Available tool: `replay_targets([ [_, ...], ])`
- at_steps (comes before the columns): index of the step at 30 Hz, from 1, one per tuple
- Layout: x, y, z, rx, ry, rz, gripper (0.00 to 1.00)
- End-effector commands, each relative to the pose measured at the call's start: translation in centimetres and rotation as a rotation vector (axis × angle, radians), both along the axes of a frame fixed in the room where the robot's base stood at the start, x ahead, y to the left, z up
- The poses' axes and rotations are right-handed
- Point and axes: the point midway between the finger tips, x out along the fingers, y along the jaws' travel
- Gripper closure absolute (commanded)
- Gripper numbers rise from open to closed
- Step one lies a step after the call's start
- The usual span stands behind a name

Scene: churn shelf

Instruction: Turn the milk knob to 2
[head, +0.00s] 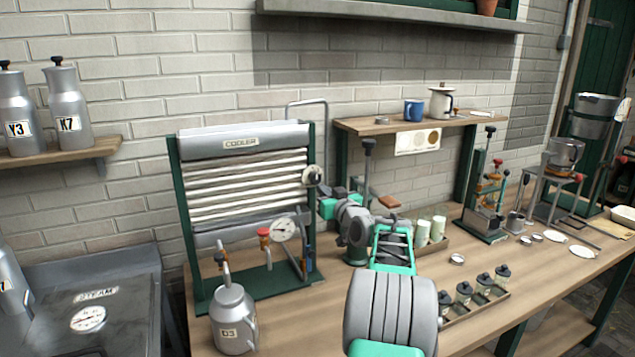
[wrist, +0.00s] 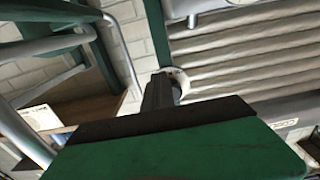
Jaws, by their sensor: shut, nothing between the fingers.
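A small round white dial with a dark centre, seemingly the milk knob (head: 313,175), sits on the right green post of the cooler (head: 241,143). Its numbers are too small to read. My gripper (head: 326,196) is shut and empty, just below and to the right of this dial. In the wrist view, the dark tips of my gripper (wrist: 160,92) point at the dial's pale disc (wrist: 181,80) and hide part of it. I cannot tell whether they touch it. The knob's setting cannot be read.
Glasses of milk (head: 438,228) stand right of my arm. A raised wooden shelf (head: 385,126) is behind it.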

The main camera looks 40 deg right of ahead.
Motion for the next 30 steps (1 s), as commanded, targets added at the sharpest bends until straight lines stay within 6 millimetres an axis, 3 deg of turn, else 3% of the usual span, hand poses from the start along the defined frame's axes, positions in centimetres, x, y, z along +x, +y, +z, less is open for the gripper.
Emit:
replay_targets([
  [30,0.31,1.0,0.63,-0.012,-0.014,0.003,1.0],
])
